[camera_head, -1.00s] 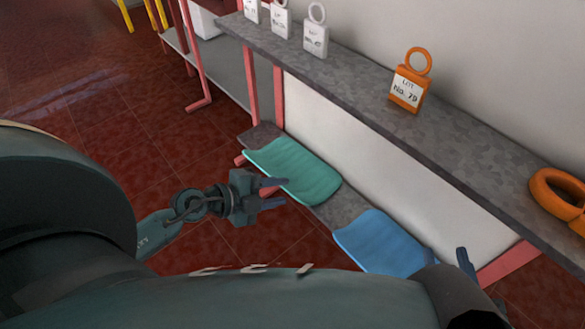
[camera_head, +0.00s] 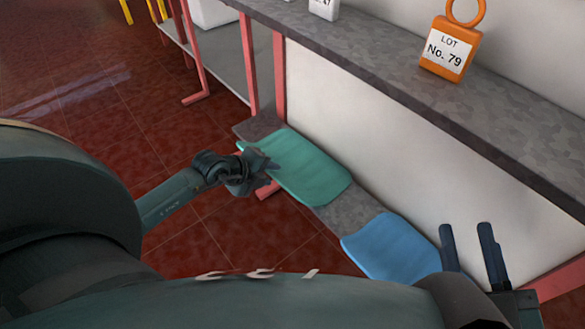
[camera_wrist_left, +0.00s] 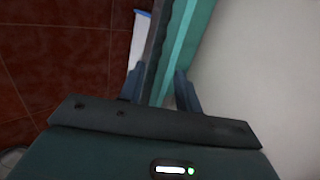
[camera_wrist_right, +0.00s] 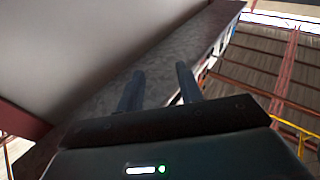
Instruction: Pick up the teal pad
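The teal pad (camera_head: 308,172) lies on the low grey shelf (camera_head: 352,210) under the counter. My left gripper (camera_head: 266,165) is at the pad's near left edge in the head view and covers a little of it. In the left wrist view the fingers (camera_wrist_left: 159,72) stand apart, with the teal pad (camera_wrist_left: 182,45) and a dark shelf edge (camera_wrist_left: 156,50) running between them. Whether they touch the pad cannot be told. My right gripper (camera_head: 467,228) is open and empty, right of the blue pad; its parted fingers also show in the right wrist view (camera_wrist_right: 158,72).
A blue pad (camera_head: 392,248) lies on the same low shelf, nearer me. The long grey counter (camera_head: 400,75) overhangs the pads and carries an orange lot tag (camera_head: 450,50). Red posts (camera_head: 279,80) support it. Red tiled floor (camera_head: 110,140) is open at left.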

